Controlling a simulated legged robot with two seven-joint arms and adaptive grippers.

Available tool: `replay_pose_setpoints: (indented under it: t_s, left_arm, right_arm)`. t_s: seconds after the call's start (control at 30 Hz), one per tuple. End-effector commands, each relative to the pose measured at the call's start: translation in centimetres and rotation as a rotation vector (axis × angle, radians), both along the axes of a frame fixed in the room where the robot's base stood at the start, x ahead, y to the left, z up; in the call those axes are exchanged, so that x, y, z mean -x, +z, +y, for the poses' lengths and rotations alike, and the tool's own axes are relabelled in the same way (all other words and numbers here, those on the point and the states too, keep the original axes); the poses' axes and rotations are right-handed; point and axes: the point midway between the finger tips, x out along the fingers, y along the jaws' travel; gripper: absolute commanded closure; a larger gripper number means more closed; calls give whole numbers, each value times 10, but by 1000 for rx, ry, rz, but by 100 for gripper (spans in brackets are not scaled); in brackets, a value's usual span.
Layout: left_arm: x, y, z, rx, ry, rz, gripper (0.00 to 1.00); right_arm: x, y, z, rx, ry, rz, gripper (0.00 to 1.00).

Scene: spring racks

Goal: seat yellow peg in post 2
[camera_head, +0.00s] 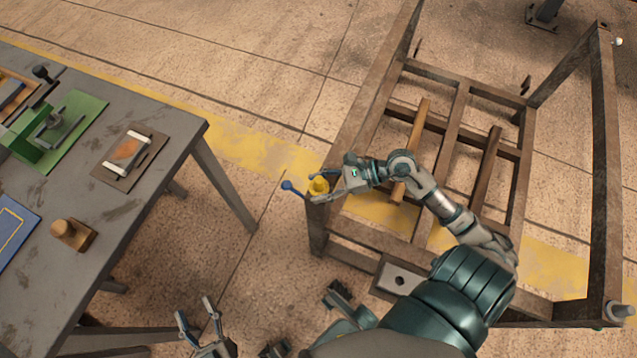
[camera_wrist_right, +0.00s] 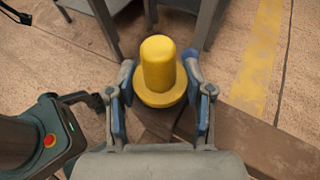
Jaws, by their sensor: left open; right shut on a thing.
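My right gripper (camera_head: 305,188) is shut on the yellow peg (camera_head: 318,186). It holds the peg at the top of the brown rack's left corner post (camera_head: 317,229). In the right wrist view the peg (camera_wrist_right: 158,62) has a round head and a wide flange, and stands between the blue finger pads of the gripper (camera_wrist_right: 157,92). The peg's lower end is hidden, so I cannot tell whether it is in the post or just above it. No number shows on the posts. My left gripper (camera_head: 196,310) is open and empty, low beside the table.
The brown rack frame (camera_head: 447,150) has upright posts and crossbars. A grey peg (camera_head: 620,310) sits at its lower right corner. The grey table (camera_head: 120,215) on the left holds a green fixture (camera_head: 62,130), a small plate (camera_head: 128,158) and a wooden block with a knob (camera_head: 72,233).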

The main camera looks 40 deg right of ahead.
Motion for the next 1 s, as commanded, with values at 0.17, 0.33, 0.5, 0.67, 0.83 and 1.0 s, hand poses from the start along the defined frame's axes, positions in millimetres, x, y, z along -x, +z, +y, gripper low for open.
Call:
replay_pose_setpoints:
  t_s: [0.17, 0.33, 0.5, 0.67, 0.83, 1.0]
  left_arm:
    - [0, -5, 0, 0, 0, 6, 44]
    - [0, -9, 0, 0, 0, 10, 44]
    - [1, -12, 0, 0, 0, 14, 44]
    - [0, -12, 0, 0, 0, 13, 44]
    - [0, -12, 0, 0, 0, 13, 44]
    - [0, -12, 0, 0, 0, 13, 44]
  right_arm:
    - [0, -4, 0, 0, 0, -1, 100]
    - [0, -7, 0, 0, 0, -1, 100]
    - [0, -10, 0, -1, 0, -1, 46]
    - [0, -10, 0, 0, 0, -1, 19]
    - [0, -10, 0, 0, 0, 0, 19]
    - [3, -10, -4, 0, -1, 3, 19]
